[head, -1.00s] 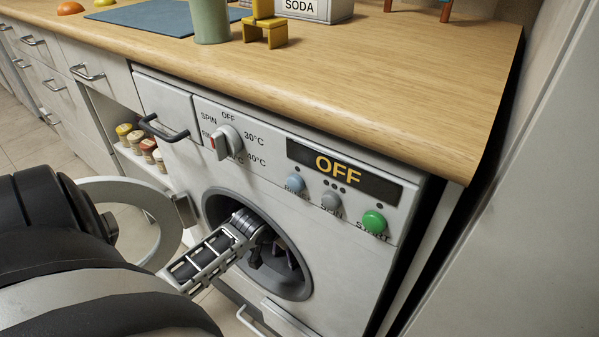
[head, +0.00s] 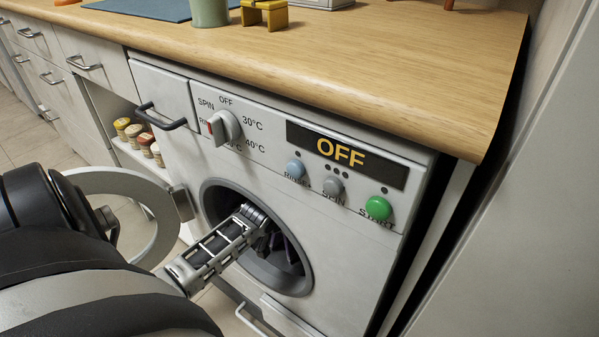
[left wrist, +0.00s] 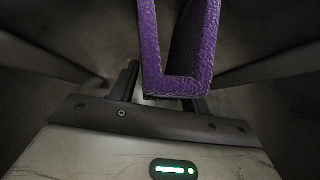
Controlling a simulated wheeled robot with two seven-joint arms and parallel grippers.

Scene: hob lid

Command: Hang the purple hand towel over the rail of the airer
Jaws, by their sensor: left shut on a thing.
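The purple hand towel (left wrist: 205,70) hangs in folds at my left gripper's fingers in the left wrist view, inside the dark washing machine drum. My left gripper (left wrist: 160,92) is shut on it; the towel partly hides the fingertips. In the head view, my left gripper (head: 276,240) reaches through the round door opening, with a dark purple bit of towel (head: 292,251) just beyond it. My right gripper is not in view.
The washing machine (head: 350,236) shows OFF, and its round door (head: 160,185) stands open to the left. The opening's rim (head: 290,286) closely surrounds my left gripper. The wooden worktop (head: 370,65) overhangs above; spice jars (head: 134,131) stand on a shelf at left.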

